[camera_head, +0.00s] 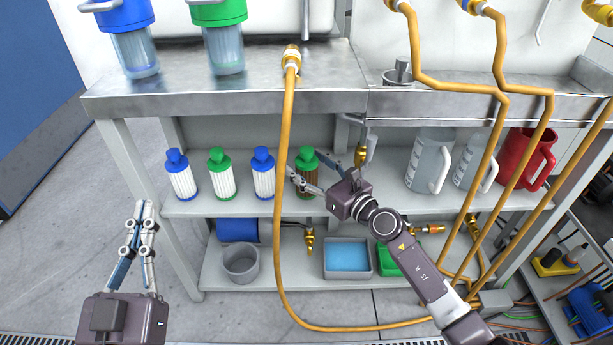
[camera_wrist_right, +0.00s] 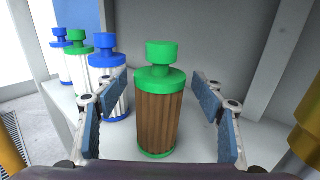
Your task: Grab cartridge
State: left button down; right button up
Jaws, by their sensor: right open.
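A brown cartridge with green caps (camera_head: 307,163) stands upright at the right end of a row of cartridges on the middle shelf. In the right wrist view this brown cartridge (camera_wrist_right: 158,115) stands between the fingers, with a gap on each side. My right gripper (camera_head: 306,168) is open around it; the wrist view shows its two blue-padded fingers (camera_wrist_right: 162,120) apart. White cartridges with blue caps (camera_head: 180,176), green caps (camera_head: 222,175) and blue caps (camera_head: 263,175) stand to its left. My left gripper (camera_head: 142,206) is in front of the bench's left side, its fingertips close together and holding nothing visible.
A yellow hose (camera_head: 284,200) hangs in front of the shelf, just left of the brown cartridge. White jugs (camera_head: 428,160) and a red jug (camera_head: 526,160) stand right on the shelf. A grey bucket (camera_head: 240,263) and blue tray (camera_head: 347,257) sit below. The worktop (camera_head: 250,95) overhangs.

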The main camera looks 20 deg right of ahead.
jog(key=shift+w+a, duration=0.1)
jog(key=shift+w, duration=0.1)
jog(key=shift+c, duration=0.7)
jog(key=c, duration=1.3)
jog(key=shift+o, duration=0.2)
jog(key=shift+r, duration=0.15)
